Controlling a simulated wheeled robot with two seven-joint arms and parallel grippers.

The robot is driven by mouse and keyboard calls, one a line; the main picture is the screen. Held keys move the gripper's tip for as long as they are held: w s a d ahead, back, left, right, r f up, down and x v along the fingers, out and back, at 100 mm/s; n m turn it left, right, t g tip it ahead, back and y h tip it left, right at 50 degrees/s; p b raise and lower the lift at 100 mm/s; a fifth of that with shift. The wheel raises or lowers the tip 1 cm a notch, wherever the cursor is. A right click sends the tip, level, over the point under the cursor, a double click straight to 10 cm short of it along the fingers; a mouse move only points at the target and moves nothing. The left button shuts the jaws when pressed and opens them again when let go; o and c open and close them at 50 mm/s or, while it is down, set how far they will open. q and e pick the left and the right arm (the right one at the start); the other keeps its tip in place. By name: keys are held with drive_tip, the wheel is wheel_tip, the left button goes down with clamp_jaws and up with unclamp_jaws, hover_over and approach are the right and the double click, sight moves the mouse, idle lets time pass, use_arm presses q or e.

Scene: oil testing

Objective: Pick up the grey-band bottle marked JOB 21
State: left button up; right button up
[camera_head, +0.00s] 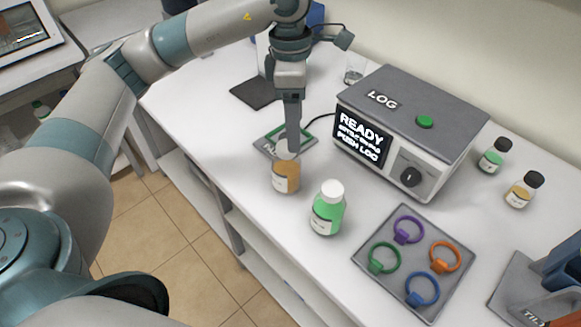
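My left gripper (292,148) points straight down at the near side of the instrument, its fingertips at the top of an amber bottle (286,180) with a white label. The fingers are seen edge-on and hide the bottle's top, so I cannot tell whether they grip it. A green bottle (327,212) with a white cap and white label stands upright just to the right. Two smaller black-capped bottles, one green (492,158) and one amber (521,193), stand at the right. No grey band or JOB 21 marking is readable. My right gripper is out of view.
A grey LOG instrument (452,112) shows READY and PUSH LOG. A green-edged pad (268,143) lies behind the amber bottle. A grey tray (371,259) holds several coloured rings. A TILT stand (512,291) is at lower right. The table's front edge runs along the left.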

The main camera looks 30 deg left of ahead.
sight(289, 158)
use_arm(q)
drive_tip(key=shift+w+a+r+y, duration=0.15)
drive_tip(key=shift+a+y, duration=0.05)
drive_tip(key=shift+a, duration=0.25)
drive_tip(key=shift+w+a+r+y, duration=0.1)
drive_tip(key=shift+a+r+y, duration=0.1)
drive_tip(key=shift+a, duration=0.2)
drive_tip(key=shift+f, duration=0.1)
wheel_tip(289, 158, down, 11)
drive_tip(key=p, duration=0.4)
drive_tip(key=shift+f, duration=0.2)
drive_tip(key=shift+f+p, duration=0.3)
drive_tip(key=shift+f, duration=0.1)
